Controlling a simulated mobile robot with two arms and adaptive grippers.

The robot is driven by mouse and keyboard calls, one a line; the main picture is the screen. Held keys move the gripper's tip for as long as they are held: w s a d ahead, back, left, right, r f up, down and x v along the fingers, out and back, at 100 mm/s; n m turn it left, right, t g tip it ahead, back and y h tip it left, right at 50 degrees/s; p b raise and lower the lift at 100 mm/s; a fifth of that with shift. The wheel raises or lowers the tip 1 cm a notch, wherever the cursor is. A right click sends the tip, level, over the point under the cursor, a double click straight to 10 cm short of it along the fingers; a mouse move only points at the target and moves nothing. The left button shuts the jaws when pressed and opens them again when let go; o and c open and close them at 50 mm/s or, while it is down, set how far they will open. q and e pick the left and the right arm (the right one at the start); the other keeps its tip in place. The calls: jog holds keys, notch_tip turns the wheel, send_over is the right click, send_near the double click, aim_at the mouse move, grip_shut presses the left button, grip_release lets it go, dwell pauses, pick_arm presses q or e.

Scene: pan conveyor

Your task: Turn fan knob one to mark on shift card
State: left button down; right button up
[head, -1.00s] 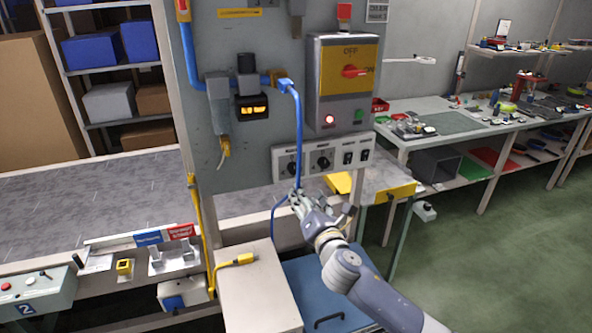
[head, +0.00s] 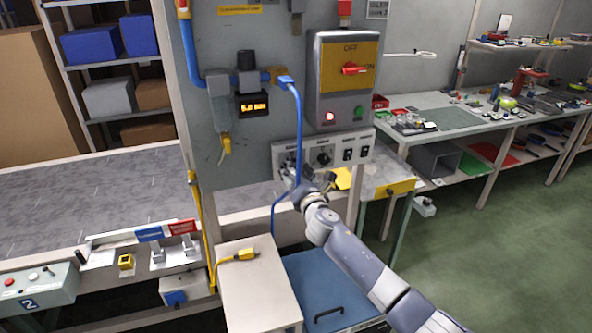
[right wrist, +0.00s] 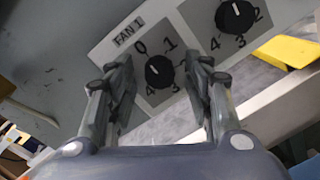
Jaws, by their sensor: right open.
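The fan one knob (right wrist: 158,71) is a round black knob with a white pointer, under a "FAN 1" label on a light panel (right wrist: 105,50). Its pointer appears to face the 0. Marks 0, 1, 3 and 4 show around it; the right finger covers the place between 1 and 3. My right gripper (right wrist: 162,66) is open, its fingers on either side of the knob, and seems not to touch it. In the head view my right gripper (head: 292,178) is at the left end of the panel and hides most of this knob. I cannot make out a shift card.
A blue cable (head: 299,125) hangs in front of the panel. A red-handled switch box (head: 342,80) is above. A yellow-edged table (head: 400,187) stands right.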

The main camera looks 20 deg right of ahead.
jog(key=c, duration=1.1)
jog(key=shift+m, duration=0.3)
jog(key=shift+d+f+m+y, duration=0.1)
jog(key=shift+m+y, duration=0.3)
jog(key=shift+m, duration=5.2)
jog(key=shift+a+f+m+y, duration=0.1)
jog(key=shift+m+y, duration=0.3)
jog(key=shift+m, duration=5.2)
jog(key=shift+d+f+m+y, duration=0.1)
jog(key=shift+m+y, duration=0.3)
jog(key=shift+m, duration=5.2)
